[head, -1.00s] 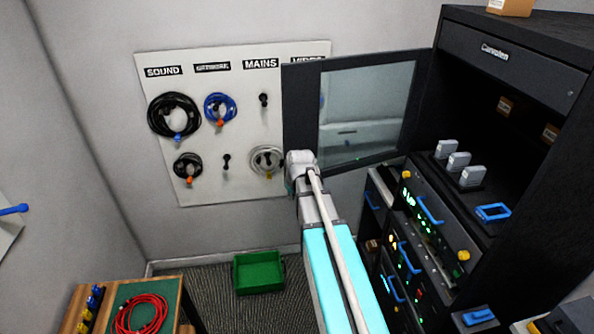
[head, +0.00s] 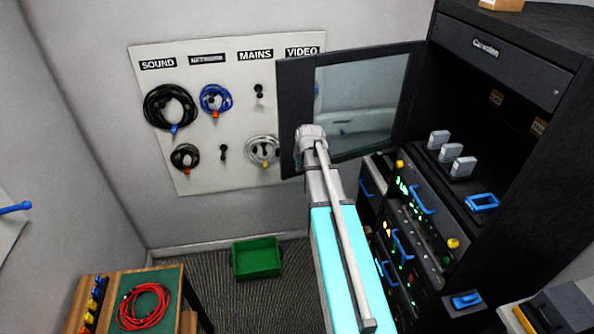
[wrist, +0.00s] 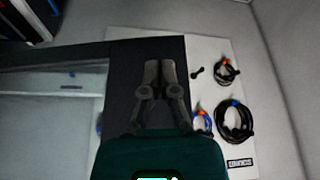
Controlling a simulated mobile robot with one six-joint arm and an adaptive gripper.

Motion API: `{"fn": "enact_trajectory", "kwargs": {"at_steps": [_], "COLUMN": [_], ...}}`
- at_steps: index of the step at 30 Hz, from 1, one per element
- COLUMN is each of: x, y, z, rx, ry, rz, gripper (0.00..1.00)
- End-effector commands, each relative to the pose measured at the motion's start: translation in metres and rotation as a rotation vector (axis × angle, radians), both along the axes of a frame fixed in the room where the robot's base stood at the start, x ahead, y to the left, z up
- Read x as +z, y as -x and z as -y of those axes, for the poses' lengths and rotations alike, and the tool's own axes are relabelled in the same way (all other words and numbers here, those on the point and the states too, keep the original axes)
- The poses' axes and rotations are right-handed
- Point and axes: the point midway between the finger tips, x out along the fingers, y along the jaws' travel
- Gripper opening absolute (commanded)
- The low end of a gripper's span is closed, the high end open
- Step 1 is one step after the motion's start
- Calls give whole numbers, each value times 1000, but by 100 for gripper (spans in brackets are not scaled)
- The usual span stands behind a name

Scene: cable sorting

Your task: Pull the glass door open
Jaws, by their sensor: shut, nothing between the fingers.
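The glass door (head: 360,100), a dark frame around a clear pane, stands swung out from the black cabinet (head: 505,58), its right edge beside the cabinet's front. The cabinet's interior is exposed. In the wrist view the door's dark frame (wrist: 122,75) lies behind my gripper (wrist: 161,70), with the pane (wrist: 55,100) to the left. My gripper is shut and empty, in front of the broad frame strip at the door's free edge. I cannot tell whether the fingers touch it. In the head view my wrist hides the fingers and part of the frame's lower left.
A white board (head: 215,150) with hung cables is on the wall behind the door. A green bin (head: 256,258) is on the floor. A table with a red cable (head: 144,306) stands at lower left. Rack units with blue handles (head: 421,198) fill the cabinet's lower part.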

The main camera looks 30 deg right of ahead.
Motion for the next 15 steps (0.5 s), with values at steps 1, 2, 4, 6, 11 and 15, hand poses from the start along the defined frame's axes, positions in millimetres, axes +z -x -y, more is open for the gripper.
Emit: {"fn": "enact_trajectory", "kwargs": {"at_steps": [1, 2, 4, 6, 11, 15], "x": [-3, -4, -7, -11, -22, -33], "y": [-1, -1, -2, -4, -8, -12], "z": [0, 0, 0, 0, 1, 1], "rx": [0, 0, 0, 0, 0, 0], "ry": [0, 0, 0, 0, 0, 0], "rz": [0, 0, 0, 0, 0, 0], "gripper": [0, 0, 0, 0, 0, 0]}}
